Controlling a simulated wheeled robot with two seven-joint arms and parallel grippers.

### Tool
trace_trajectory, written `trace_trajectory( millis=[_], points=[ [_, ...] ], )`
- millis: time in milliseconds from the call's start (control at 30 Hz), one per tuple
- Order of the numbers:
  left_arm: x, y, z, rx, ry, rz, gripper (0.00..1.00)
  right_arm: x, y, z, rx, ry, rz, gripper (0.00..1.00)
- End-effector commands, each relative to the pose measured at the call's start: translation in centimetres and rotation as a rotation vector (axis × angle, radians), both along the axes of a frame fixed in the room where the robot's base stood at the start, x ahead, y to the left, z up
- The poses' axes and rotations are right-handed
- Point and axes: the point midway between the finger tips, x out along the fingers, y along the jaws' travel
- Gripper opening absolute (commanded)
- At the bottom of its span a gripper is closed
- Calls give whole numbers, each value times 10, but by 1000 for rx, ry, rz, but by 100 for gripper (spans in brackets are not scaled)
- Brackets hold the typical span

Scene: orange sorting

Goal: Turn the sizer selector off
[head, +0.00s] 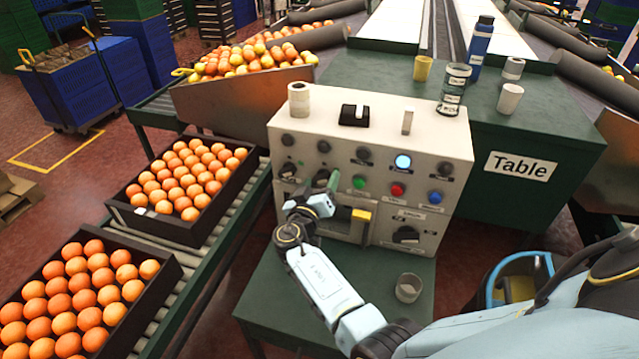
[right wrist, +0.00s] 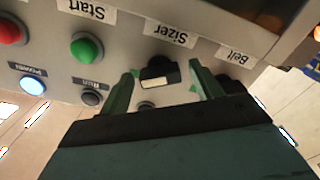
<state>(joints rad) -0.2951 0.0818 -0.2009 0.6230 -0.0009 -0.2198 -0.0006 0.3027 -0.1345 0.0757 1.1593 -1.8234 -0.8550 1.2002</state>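The sizer selector (right wrist: 159,73) is a black knob with a pale marked face, under an upside-down "Sizer" label in the right wrist view. It is on the pale control panel (head: 437,150). My right gripper (head: 323,183) is at the panel's left-middle part and hides the selector in the head view. In the right wrist view, the dark green fingers of the gripper (right wrist: 164,86) are spread, one on each side of the knob. I cannot tell whether they touch it. My left gripper is not in view.
The green start button (right wrist: 87,48), red button (right wrist: 11,31) and lit power button (right wrist: 33,85) are close by. Orange crates (head: 190,232) are at left.

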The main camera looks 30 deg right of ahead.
Motion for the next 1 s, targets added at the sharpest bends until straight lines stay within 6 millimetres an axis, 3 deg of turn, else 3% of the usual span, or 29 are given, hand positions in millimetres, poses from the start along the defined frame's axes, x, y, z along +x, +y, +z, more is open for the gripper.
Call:
trace_trajectory(
  millis=[33,333,667,1000],
  points=[
    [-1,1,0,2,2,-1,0,0,0,0,0,0,0,58],
    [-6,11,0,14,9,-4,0,0,0,0,0,0,0,21],
    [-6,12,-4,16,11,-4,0,0,0,-1,-34,41,1,21],
    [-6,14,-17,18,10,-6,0,0,1,-1,-194,226,2,21]
  ],
)
